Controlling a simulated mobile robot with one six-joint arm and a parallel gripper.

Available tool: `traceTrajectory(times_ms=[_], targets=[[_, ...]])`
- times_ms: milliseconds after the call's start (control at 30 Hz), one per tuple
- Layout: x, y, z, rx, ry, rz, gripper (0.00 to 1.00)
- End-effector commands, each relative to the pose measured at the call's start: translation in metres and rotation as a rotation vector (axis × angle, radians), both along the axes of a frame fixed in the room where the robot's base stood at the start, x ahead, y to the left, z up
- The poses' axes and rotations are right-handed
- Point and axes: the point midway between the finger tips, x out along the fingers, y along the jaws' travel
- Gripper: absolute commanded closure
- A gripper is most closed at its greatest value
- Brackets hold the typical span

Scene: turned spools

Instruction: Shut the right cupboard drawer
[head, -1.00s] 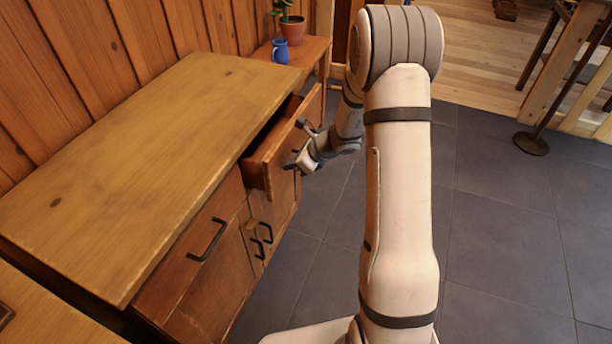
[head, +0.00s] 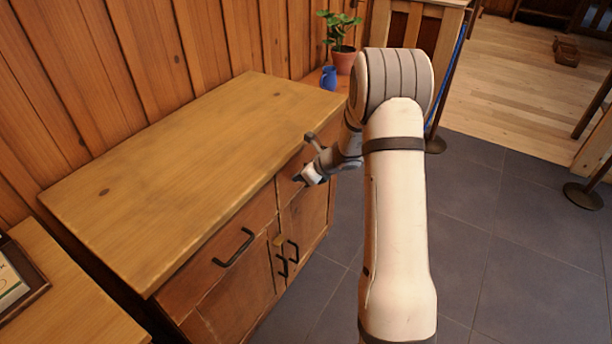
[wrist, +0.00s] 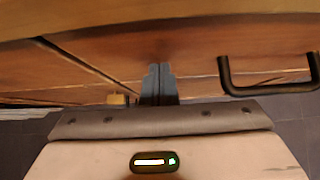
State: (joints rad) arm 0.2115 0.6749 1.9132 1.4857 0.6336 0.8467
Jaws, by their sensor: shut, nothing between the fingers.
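The right cupboard drawer (head: 290,190) looks flush with the front of the wooden cupboard (head: 185,150), with no open gap visible above it. In the wrist view its wooden front (wrist: 205,55) fills the upper part, with a black bar handle (wrist: 270,82) at the right. My gripper (head: 304,178) is at the drawer front. In the wrist view its shut fingers (wrist: 158,78) are left of the handle and hold nothing. They seem to meet the drawer front, but exact contact is hard to tell. My arm hides the drawer's far end in the head view.
The left drawer with its black handle (head: 234,248) is closed, above doors with dark handles (head: 287,258). A blue jug (head: 328,78) and potted plant (head: 343,60) stand beyond the cupboard.

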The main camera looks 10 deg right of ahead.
Motion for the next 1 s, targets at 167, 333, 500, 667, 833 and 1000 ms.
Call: traceTrajectory(times_ms=[167, 333, 500, 667, 833, 1000], targets=[[0.001, -0.003, 0.006, 0.008, -0.015, 0.001, 1.00], [-0.016, -0.024, 0.004, 0.005, -0.010, 0.001, 1.00], [-0.038, -0.046, 0.033, 0.002, -0.012, 0.003, 1.00], [-0.056, -0.062, 0.055, 0.001, -0.008, 0.004, 1.00], [-0.067, -0.073, 0.069, 0.002, -0.007, 0.005, 1.00], [-0.071, -0.076, 0.074, 0.002, -0.005, 0.006, 1.00]])
